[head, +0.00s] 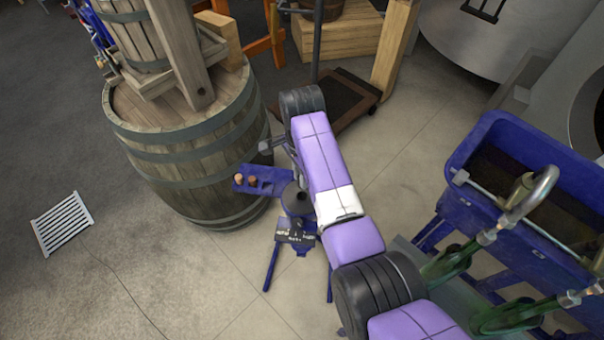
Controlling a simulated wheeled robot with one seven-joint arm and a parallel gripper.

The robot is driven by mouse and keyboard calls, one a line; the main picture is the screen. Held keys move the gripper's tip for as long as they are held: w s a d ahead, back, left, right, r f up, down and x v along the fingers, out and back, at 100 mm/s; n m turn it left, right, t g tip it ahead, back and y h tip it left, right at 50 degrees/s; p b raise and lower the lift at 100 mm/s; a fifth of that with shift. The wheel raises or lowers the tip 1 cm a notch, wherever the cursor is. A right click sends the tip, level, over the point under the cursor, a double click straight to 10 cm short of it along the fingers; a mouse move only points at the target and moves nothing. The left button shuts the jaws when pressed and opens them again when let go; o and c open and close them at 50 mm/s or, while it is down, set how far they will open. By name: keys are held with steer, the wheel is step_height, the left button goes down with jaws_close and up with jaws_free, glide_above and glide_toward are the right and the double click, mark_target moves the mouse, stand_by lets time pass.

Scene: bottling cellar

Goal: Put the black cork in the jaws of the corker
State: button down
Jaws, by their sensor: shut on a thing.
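The blue floor corker (272,266) stands on its legs on the concrete, just right of the big barrel. Its dark rounded head (297,198) shows beside my purple arm. I cannot make out the jaws or whether anything is in them. A small blue tray (243,186) at its left holds light and brown corks (252,181). I cannot pick out the black cork. My arm reaches from the lower right up over the corker. Its end turns down behind the arm's own links, so my gripper and anything in it are hidden.
The big barrel (180,140) with a wooden press on it stands close to the corker's left. A blue trough (480,150) with metal filler spouts and green bottles (450,262) is at right. A dark platform scale (345,100) stands behind. A floor grate (62,224) lies at left.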

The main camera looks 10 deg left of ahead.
steer(key=b, duration=0.5)
glide_above(302, 191)
steer(key=s, duration=0.2)
steer(key=shift+w+f, duration=0.1)
steer(key=shift+f, duration=2.65)
steer(key=shift+f+b, duration=0.7)
steer(key=shift+f, duration=0.35)
steer(key=c, duration=1.2)
jaws_free()
steer(key=shift+c, duration=0.2)
steer(key=shift+r, duration=0.15)
step_height(302, 191, up, 8)
steer(key=shift+f+b, duration=0.2)
steer(key=shift+b, duration=0.1)
